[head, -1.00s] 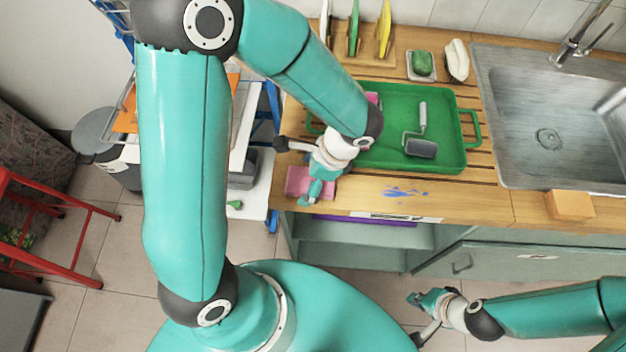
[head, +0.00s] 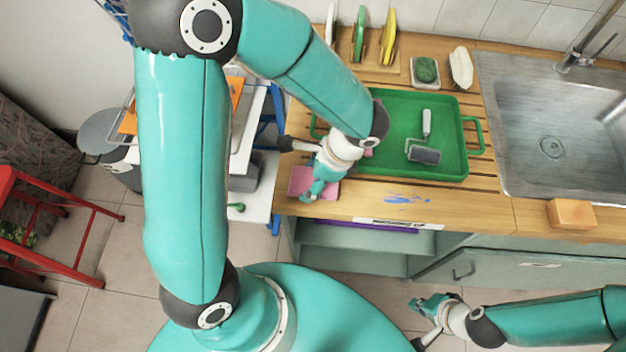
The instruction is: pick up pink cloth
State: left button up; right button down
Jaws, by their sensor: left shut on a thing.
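The pink cloth (head: 328,188) lies flat at the left front of the wooden counter, by its edge. My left gripper (head: 307,196) is over the cloth and shut on it. The fingers cover part of the cloth, and their exact hold is too small to see. My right gripper (head: 416,304) is low at the bottom right, in front of the cabinet and away from the counter top. It is too small to tell whether its fingers are open or shut.
A green tray (head: 455,150) with a paint roller (head: 424,153) stands right of my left forearm. Behind it are a green sponge dish (head: 426,70) and upright plates (head: 388,35). A sink (head: 550,150) and an orange block (head: 571,213) are at right. A red frame (head: 60,265) is at left.

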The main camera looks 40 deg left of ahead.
aim_at(310, 181)
pick_arm(q)
notch_tip(310, 181, up, 19)
dwell(0.4)
jog(key=o, duration=0.3)
jog(key=c, duration=0.3)
jog(key=shift+c, duration=0.2)
jog(key=shift+s+f, duration=0.1)
jog(key=shift+s, duration=0.05)
dwell(0.7)
